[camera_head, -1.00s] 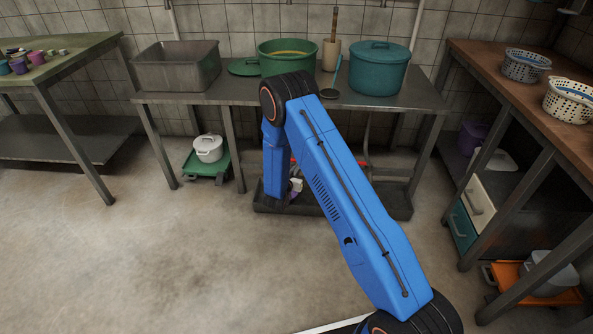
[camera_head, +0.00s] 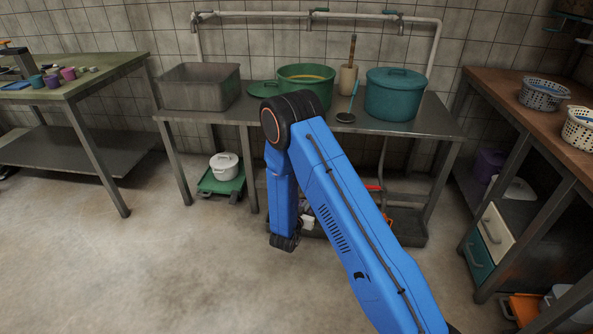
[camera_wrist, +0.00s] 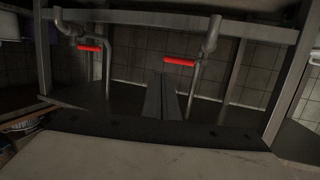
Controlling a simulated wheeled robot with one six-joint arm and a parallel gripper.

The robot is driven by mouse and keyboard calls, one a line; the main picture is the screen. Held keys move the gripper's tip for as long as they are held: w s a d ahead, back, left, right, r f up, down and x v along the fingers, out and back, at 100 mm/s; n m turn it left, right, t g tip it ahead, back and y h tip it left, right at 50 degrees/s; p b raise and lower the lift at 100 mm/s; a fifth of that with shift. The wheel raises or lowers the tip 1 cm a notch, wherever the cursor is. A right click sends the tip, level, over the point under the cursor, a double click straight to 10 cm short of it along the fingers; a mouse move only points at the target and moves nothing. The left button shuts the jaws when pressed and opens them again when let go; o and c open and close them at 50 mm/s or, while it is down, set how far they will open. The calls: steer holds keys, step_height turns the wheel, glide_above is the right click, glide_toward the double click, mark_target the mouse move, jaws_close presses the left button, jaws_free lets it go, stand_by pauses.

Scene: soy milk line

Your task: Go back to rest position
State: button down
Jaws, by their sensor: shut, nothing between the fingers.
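My gripper (camera_wrist: 161,96) shows in the wrist view as two dark fingers side by side, closed and with nothing held. They point at the space below a metal worktop, with pipes and red handles beyond. In the head view my blue arm reaches forward and bends down at its black elbow joint. The lower arm hangs in front of the steel table (camera_head: 205,116), and the gripper itself is mostly hidden there.
On the steel table stand a grey metal basin (camera_head: 198,90), a green tub (camera_head: 305,92) and a teal lidded pot (camera_head: 396,98). A green-topped table (camera_head: 110,66) is at left, a wooden counter (camera_head: 487,85) with baskets at right. The left floor (camera_head: 150,260) is clear.

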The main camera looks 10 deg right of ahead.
step_height(320, 180, up, 9)
steer(key=w+a+y, duration=0.1)
steer(key=w+y, duration=0.1)
steer(key=y, duration=0.1)
steer(key=s+a+r+n+g+y, duration=0.1)
steer(key=s+r+n+g+y, duration=0.15)
steer(key=s+r, duration=0.6)
steer(key=s+a+r+n+g+y, duration=0.1)
steer(key=s+r+y, duration=0.25)
steer(key=r, duration=0.95)
steer(key=s+d+r+n+g, duration=0.1)
steer(key=s+d+r, duration=0.1)
steer(key=s, duration=1.1)
steer(key=s+d+r+n+g, duration=0.1)
steer(key=s+d, duration=0.4)
steer(key=s, duration=0.7)
steer(key=s+d+r+n+g, duration=0.1)
steer(key=s+d+r+g, duration=0.2)
steer(key=s, duration=1)
step_height(320, 180, up, 2)
steer(key=shift+s+d+r, duration=0.15)
steer(key=shift+s+d, duration=0.15)
